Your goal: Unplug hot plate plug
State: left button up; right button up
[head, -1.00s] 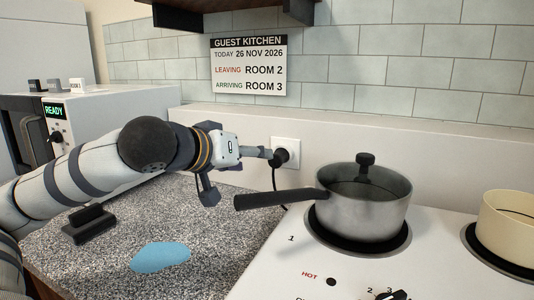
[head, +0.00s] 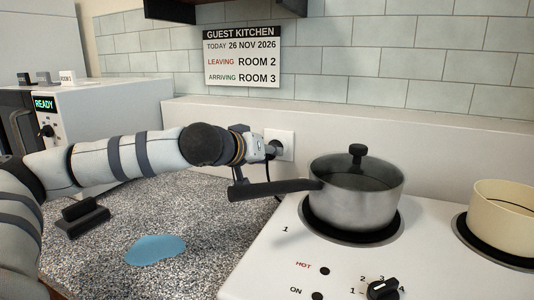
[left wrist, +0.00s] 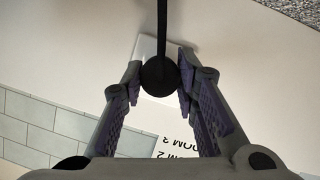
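The black round plug (left wrist: 160,77) sits in the white wall socket (head: 287,143), with its black cord running away from it. In the left wrist view the plug lies between the two fingers of my left gripper (left wrist: 160,84). The fingers stand apart on either side of it; the right one is very near or touching, and a small gap shows on the left. In the head view my left gripper (head: 266,151) is at the socket and hides most of the plug. The white hot plate (head: 262,272) stands at the right. My right gripper is not in view.
A steel pot (head: 352,205) stands on the hot plate, its dark handle (head: 270,189) reaching left just below my left gripper. A cream pot (head: 502,220) is at the right edge. A blue puddle-like patch (head: 155,249) and a black block (head: 82,218) lie on the speckled counter (head: 205,225).

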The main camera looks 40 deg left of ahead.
pick_arm(q)
grip_shut()
jog(key=shift+o, duration=0.8)
grip_release()
grip_shut()
jog(key=shift+s, duration=0.1)
jog(key=shift+s+d, duration=0.25)
jog(key=shift+s, duration=0.5)
jog(key=shift+s+d, duration=0.2)
jog(key=shift+s, duration=0.5)
send_near(269, 158)
jog(key=shift+d+f, duration=0.2)
jog(key=shift+f, duration=0.35)
jog(key=shift+d+f, duration=0.25)
jog(key=shift+f, duration=0.35)
jog(key=shift+w+r, duration=0.1)
